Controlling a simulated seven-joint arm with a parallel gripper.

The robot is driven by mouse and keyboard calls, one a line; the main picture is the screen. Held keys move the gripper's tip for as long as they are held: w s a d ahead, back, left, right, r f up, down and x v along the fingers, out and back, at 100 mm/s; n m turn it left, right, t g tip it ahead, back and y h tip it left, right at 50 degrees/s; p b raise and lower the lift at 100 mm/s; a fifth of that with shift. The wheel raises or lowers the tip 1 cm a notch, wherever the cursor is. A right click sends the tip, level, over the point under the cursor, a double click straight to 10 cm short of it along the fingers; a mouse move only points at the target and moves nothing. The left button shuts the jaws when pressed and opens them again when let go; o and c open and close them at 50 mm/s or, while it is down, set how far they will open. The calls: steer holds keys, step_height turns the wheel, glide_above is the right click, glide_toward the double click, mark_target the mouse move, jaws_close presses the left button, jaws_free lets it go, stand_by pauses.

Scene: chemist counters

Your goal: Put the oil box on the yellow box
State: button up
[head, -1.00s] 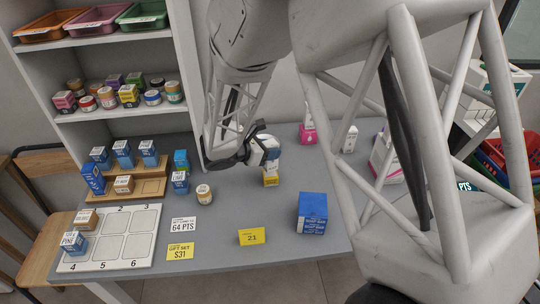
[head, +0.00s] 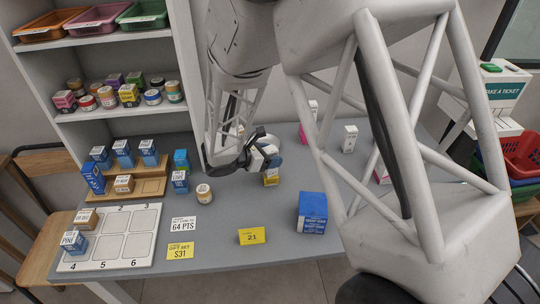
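My gripper (head: 262,156) is over the middle of the counter, beside the shelf unit. A small blue box with a white face (head: 272,160) is at its fingertips and appears held; I take it for the oil box, though its label is not readable. The yellow box (head: 271,178) stands on the counter directly below and shows only in part. The held box looks very close to its top; I cannot tell whether they touch. My fingers partly hide both boxes.
A jar (head: 204,194) and a blue labelled box (head: 180,181) stand to the left. A larger blue box (head: 312,212) stands front right, near a yellow sign (head: 252,236). A white numbered board (head: 112,240) lies at left. Pink and white boxes stand behind.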

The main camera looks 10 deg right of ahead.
steer(key=shift+r, duration=0.15)
steer(key=v, duration=1.2)
stand_by(0.3)
steer(key=shift+r, duration=0.1)
stand_by(0.7)
steer(key=s+d+r+m+g+y, duration=0.2)
steer(key=s+d+r+m+g, duration=0.3)
steer(key=d, duration=0.4)
steer(key=s+d+r+m+y, duration=0.3)
steer(key=s+m, duration=0.3)
steer(key=s, duration=0.2)
steer(key=s+d+r+m+t+y, duration=0.1)
steer(key=s+d+r+m+y, duration=0.3)
steer(key=s+r+m, duration=0.1)
steer(key=s+d+r+m+t+y, duration=0.1)
steer(key=s+d+r+m+y, duration=0.2)
steer(key=s+m, duration=0.3)
steer(key=s+r, duration=0.1)
steer(key=s, duration=0.3)
steer(key=shift+s+d+m+y, duration=0.3)
steer(key=shift+d+m, duration=0.05)
steer(key=shift+m, duration=0.05)
